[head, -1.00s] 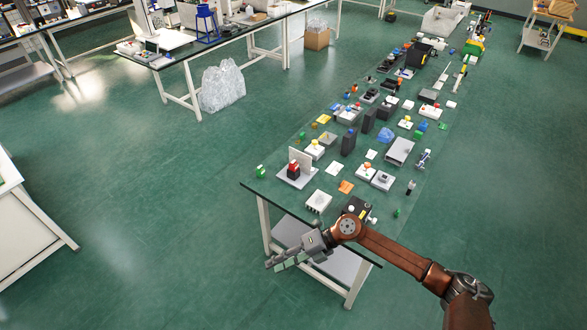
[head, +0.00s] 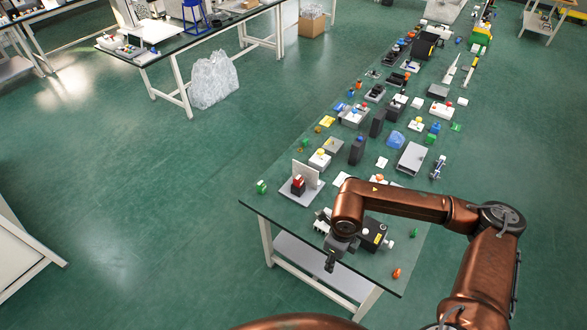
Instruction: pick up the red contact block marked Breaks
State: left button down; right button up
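Another red piece (head: 298,181) sits on a black part on a grey plate at the table's near left. My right gripper (head: 330,263) points down near the table's front edge, left of the small red block and apart from it. Its fingers are small and dark here, and I cannot tell whether they are open. My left gripper is not in view.
A green block (head: 262,186) lies at the near left corner. Several boxes and switches crowd the table farther back.

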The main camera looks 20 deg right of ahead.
aim_at(298, 181)
jog(key=i, duration=1.35)
